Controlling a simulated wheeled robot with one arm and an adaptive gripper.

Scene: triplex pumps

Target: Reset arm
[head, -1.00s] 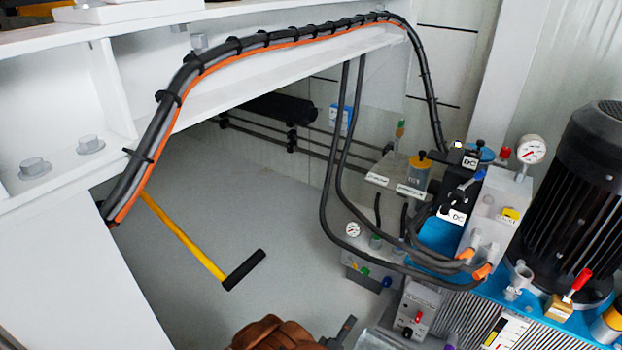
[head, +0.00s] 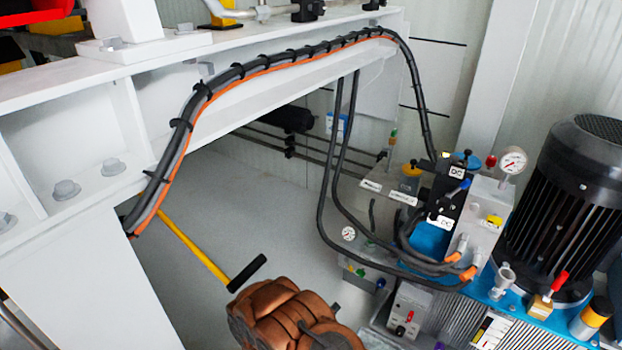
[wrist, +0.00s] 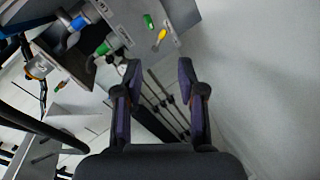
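My arm shows at the bottom middle of the head view as a brown, rounded link; its gripper end is hidden or out of frame there. In the wrist view my gripper (wrist: 158,82) has its two dark fingers apart, with nothing between them. Behind the fingers are dark pipes. A grey box (wrist: 145,25) with green and yellow fittings is beyond the fingertips, at the upper left.
The hydraulic unit with a black motor (head: 565,195) stands at the right, with a gauge (head: 513,160) and hoses. A white steel beam (head: 75,165) carries cables on the left. Grey floor is clear between.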

